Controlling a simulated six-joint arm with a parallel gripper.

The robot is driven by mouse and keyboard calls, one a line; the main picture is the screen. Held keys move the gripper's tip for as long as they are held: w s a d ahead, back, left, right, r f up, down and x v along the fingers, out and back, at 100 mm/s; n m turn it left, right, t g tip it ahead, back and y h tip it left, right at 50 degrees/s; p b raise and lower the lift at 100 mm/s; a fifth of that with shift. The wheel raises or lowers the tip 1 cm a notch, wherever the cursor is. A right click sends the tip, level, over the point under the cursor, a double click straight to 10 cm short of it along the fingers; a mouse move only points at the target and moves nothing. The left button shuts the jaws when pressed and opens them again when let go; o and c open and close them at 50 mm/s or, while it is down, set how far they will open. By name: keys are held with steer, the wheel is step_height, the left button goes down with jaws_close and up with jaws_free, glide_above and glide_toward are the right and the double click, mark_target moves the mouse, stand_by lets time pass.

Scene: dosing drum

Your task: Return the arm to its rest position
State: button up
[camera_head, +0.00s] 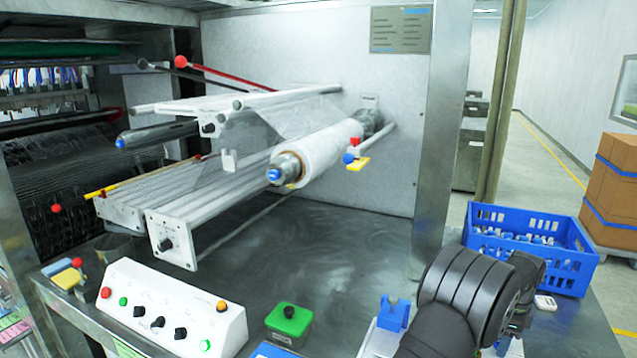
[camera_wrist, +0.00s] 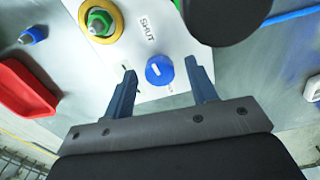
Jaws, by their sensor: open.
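My gripper (camera_wrist: 160,66) shows in the wrist view with its two dark blue fingers spread apart and nothing held. A round blue knob (camera_wrist: 159,70) with a white mark shows between the fingertips, on a white panel (camera_wrist: 143,62). Whether the fingers touch it I cannot tell. In the head view my black arm bends over the front right of the bench (camera_head: 330,250). It hides most of the gripper and the knob there.
A blue crate (camera_head: 530,245) of small items stands just behind my arm. A blue block (camera_head: 393,313) and green button box (camera_head: 289,322) lie left of it, then a white control box (camera_head: 170,315). The wrist view shows a green button (camera_wrist: 100,21) in a yellow ring and a red part (camera_wrist: 25,90).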

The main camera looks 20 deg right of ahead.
steer(key=n, duration=1.3)
steer(key=shift+n, duration=0.3)
